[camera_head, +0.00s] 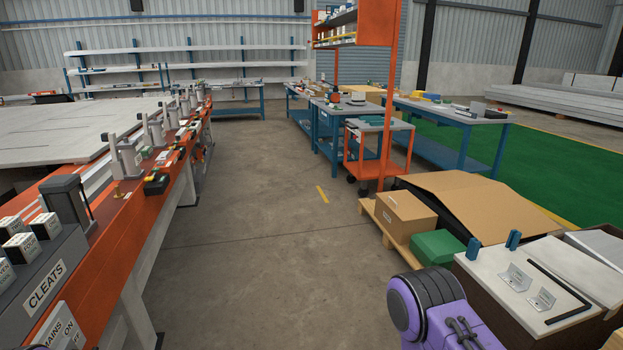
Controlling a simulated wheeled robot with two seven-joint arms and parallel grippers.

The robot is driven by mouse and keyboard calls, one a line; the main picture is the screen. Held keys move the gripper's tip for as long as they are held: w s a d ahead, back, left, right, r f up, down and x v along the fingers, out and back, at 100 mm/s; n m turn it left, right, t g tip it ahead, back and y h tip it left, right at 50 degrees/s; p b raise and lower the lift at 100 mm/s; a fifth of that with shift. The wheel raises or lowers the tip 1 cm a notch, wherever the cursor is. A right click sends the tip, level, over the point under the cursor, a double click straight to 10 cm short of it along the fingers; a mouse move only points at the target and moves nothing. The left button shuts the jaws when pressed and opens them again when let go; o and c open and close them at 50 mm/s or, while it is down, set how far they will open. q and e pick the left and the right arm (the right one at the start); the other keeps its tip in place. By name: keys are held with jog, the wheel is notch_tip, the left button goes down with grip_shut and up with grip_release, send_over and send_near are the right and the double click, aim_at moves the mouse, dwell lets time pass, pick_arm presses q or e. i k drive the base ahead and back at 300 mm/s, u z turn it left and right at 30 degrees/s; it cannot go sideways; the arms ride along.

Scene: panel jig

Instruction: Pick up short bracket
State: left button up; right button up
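Two small pale metal brackets with labels lie on a white-topped bench or box at the lower right. One bracket (516,277) is farther back and to the left, and looks slightly larger. The other bracket (541,300) is nearer and to the right. The labels are too small to read, so I cannot tell for certain which is the short bracket. Neither of my grippers is in view. A purple and black part of my own arm (440,310) shows at the bottom, left of the white top.
A black L-shaped strip (562,285) edges the brackets' right side; two blue blocks (473,249) (513,239) stand at the white top's back edge. A cardboard box (403,217) and green box (437,247) lie beyond. An orange bench (120,235) runs along the left. The middle floor is clear.

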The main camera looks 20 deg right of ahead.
aim_at(544, 301)
jog(key=z, duration=0.6)
jog(key=i, duration=1.15)
jog(key=z, duration=1.8)
jog(key=i, duration=0.85)
jog(key=z, duration=0.6)
